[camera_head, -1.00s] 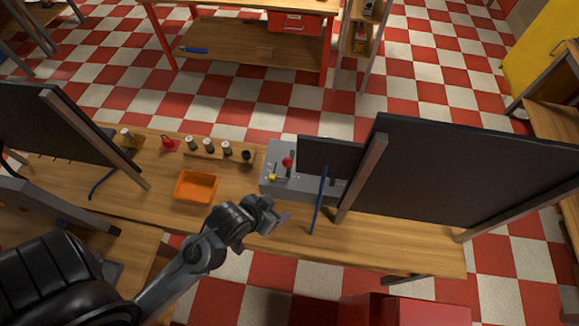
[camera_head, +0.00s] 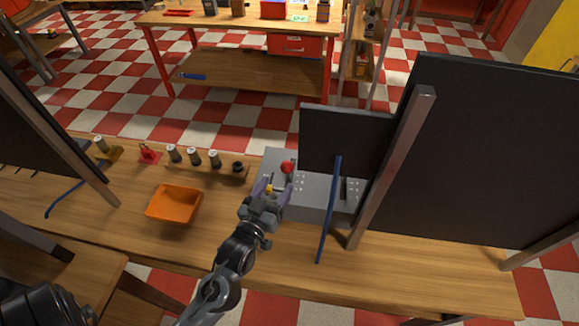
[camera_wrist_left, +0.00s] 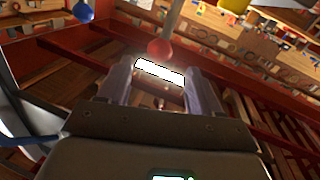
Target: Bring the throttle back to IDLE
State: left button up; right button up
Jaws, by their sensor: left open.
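A grey control console (camera_head: 312,202) sits on the wooden bench in the head view. A lever with a red ball knob (camera_head: 288,167) rises from its left part; I cannot read any label such as IDLE. My left gripper (camera_head: 276,187) is open over the console's left front edge, just in front of the red knob. A small yellow part (camera_head: 268,189) shows between or behind its fingers. In the left wrist view the red knob (camera_wrist_left: 160,49) appears beyond the open fingers (camera_wrist_left: 160,78), apart from them. My right gripper is not in view.
A small dark panel (camera_head: 345,140) and a large one (camera_head: 465,150) rise behind and right. An orange tray (camera_head: 173,204) and a rack of several cylinders (camera_head: 195,160) lie left.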

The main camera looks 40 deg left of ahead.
aim_at(290, 162)
pick_arm(q)
jog(key=x, duration=0.9)
jog(key=shift+w+a, duration=0.1)
jog(key=shift+w, duration=0.3)
jog(key=shift+r, duration=0.1)
grip_shut()
